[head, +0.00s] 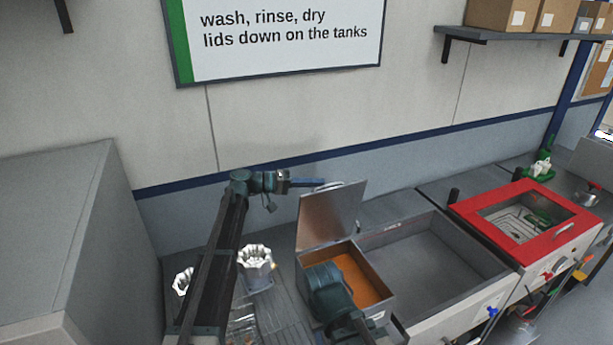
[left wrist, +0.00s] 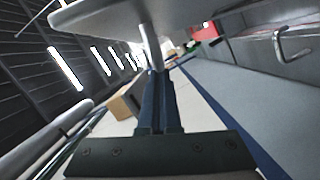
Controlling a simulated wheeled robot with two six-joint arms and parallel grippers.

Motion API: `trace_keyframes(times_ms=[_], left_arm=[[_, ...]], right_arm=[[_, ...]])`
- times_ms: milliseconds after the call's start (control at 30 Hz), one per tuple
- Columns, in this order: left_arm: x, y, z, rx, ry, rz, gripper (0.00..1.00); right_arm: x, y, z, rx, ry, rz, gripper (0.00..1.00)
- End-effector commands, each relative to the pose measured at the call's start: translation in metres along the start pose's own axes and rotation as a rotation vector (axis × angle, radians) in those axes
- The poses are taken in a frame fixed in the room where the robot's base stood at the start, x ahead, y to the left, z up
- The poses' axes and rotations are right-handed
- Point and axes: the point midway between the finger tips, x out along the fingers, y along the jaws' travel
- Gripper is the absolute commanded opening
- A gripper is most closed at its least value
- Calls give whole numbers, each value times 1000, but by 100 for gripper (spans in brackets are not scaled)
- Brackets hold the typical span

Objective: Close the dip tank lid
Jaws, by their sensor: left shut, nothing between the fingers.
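The dip tank (head: 384,316) is a grey metal box holding orange liquid, left of a wide sink. Its lid (head: 330,217) stands open, raised nearly upright at the tank's back edge, with a small handle (head: 328,186) on top. My left gripper (head: 318,182) is shut and empty, its blue fingers reaching from the left to the lid's top edge by the handle. In the left wrist view the shut fingers (left wrist: 155,78) point at a metal bar under a grey panel; I cannot tell whether they touch. A teal link of my other arm hides the tank's front; its gripper is not seen.
A wide empty sink (head: 430,262) and a red-lidded unit (head: 525,222) stand to the right. Silvery fluted housings (head: 256,262) sit on a wire rack to the left. A wall sign (head: 280,35) and a shelf (head: 530,37) are above.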

Motion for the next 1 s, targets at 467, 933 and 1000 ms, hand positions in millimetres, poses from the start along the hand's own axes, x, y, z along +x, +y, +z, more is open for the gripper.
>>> trace_keyframes(times_ms=[467,933,1000], left_arm=[[27,28,115,414,-2,-109,0],[57,-1,226,845,-3,-222,0],[61,-8,240,907,-2,-238,0]], right_arm=[[5,0,0,0,0,0,45],[67,-6,-4,-9,1,2,45],[80,-7,-5,-11,1,3,45]])
